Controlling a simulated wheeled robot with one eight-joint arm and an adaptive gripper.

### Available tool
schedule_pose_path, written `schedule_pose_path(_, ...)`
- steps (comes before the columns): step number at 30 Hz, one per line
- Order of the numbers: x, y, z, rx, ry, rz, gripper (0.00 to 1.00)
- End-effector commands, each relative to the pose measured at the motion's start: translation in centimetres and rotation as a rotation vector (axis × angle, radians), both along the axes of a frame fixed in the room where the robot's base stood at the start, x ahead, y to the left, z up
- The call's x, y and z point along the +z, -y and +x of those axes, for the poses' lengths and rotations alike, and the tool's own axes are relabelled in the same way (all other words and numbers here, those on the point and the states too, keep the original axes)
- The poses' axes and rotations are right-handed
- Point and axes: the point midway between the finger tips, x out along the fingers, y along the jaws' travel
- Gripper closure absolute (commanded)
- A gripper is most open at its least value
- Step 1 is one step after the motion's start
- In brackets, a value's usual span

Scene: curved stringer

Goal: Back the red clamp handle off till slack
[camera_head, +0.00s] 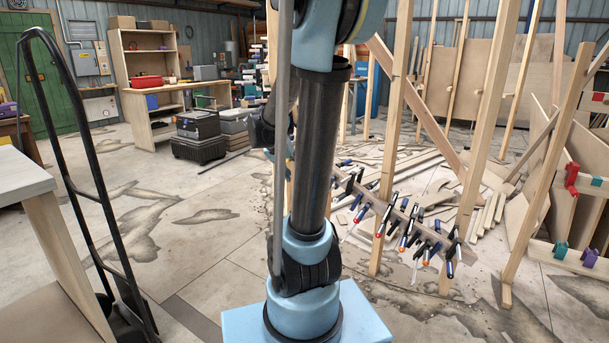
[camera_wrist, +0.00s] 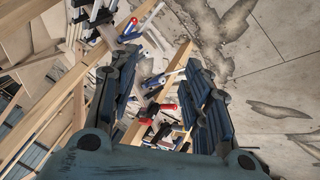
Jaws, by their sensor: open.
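In the wrist view, my gripper (camera_wrist: 160,68) is open, with its two dark fingers well apart and nothing held between them. Beyond the fingers is a cluster of clamps with dark bars. One red handle end (camera_wrist: 168,106) shows between the fingers, and a second red end (camera_wrist: 145,121) lies just left of it. A blue-and-red handle (camera_wrist: 129,27) shows higher up. I cannot tell which is the task's handle. In the head view, the row of clamps (camera_head: 405,225) hangs along a slanted wooden strip, several with red or orange tips.
Upright wooden posts (camera_head: 484,130) stand around the clamps. Red and teal clamps (camera_head: 571,178) sit on a plywood structure at right. A black hand-truck frame (camera_head: 85,170) and pale bench (camera_head: 22,175) stand at left. The floor (camera_head: 190,225) between is mostly clear.

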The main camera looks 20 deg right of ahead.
Motion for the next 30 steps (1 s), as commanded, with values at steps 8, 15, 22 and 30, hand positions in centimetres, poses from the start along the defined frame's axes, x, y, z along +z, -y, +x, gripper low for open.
schedule_pose_path(8,-0.2,2.0,7.8,-0.103,0.108,-0.112,0.56)
schedule_pose_path(15,-1.2,3.3,14.0,-0.179,0.217,-0.203,0.56)
schedule_pose_path(22,-3.1,4.2,19.6,-0.238,0.332,-0.285,0.56)
schedule_pose_path(30,-6.2,4.7,25.4,-0.293,0.48,-0.374,0.56)
